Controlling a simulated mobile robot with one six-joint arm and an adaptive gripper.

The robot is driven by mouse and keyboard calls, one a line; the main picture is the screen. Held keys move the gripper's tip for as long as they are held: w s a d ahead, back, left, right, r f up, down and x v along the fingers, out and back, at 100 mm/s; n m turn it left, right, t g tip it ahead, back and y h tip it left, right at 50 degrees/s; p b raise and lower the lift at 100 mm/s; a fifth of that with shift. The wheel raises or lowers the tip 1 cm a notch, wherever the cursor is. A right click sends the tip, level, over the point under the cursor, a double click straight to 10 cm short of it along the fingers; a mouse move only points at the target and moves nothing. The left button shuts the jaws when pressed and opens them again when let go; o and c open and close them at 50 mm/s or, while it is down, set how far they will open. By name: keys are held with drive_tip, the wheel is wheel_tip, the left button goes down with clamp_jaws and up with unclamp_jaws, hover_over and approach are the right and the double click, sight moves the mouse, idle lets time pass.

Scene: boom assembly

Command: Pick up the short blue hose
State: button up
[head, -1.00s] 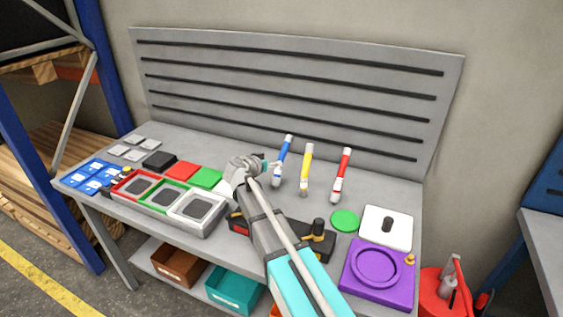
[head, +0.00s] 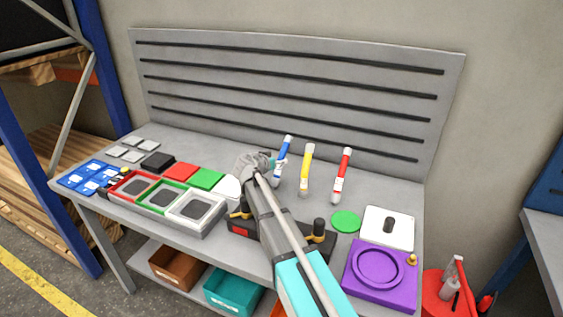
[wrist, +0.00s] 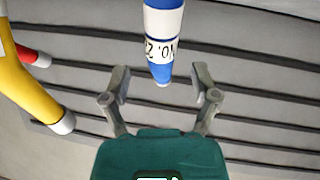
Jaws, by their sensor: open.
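The short blue hose (head: 283,158) stands upright, slightly tilted, on the grey table, with a white lettered band. In the wrist view the blue hose (wrist: 162,45) comes down from the top edge, its blue end lying between the open fingers with a gap on each side. My gripper (wrist: 163,86) is open and empty. In the head view my gripper (head: 268,165) is just left of the blue hose, partly hidden by my arm. Whether any finger touches the hose cannot be told.
A yellow hose (head: 306,168) and a red hose (head: 342,175) stand to the right of the blue one. The slotted grey back panel (head: 290,85) rises behind. Trays (head: 195,215), a green disc (head: 345,221) and a purple block (head: 350,285) occupy the table.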

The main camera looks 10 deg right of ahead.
drive_tip(key=shift+b+x, duration=0.3)
drive_tip(key=shift+x, duration=0.95)
clamp_jaws()
